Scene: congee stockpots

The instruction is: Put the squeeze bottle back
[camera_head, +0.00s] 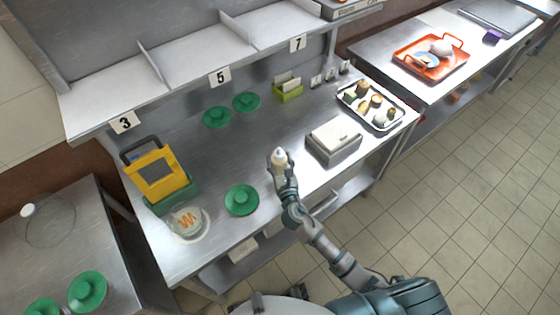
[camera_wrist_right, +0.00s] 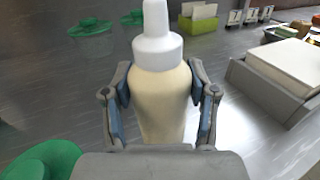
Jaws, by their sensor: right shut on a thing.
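The squeeze bottle (camera_head: 280,157) has a cream-coloured body and a white nozzle cap. My right gripper (camera_head: 283,172) is shut around it, over the steel counter. In the right wrist view the bottle (camera_wrist_right: 160,85) stands upright between the two fingers of the right gripper (camera_wrist_right: 162,110), with its cap above them. Its base is hidden behind the gripper, so I cannot tell whether it touches the counter. My left gripper is not in view.
A grey box with white sheets (camera_head: 334,141) stands right of the bottle, and a tray of small items (camera_head: 398,117) beyond it. A green lid (camera_head: 241,200) lies left. A yellow caddy (camera_head: 160,178) and a glass bowl (camera_head: 187,222) stand further left. Numbered shelves (camera_head: 205,62) run behind.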

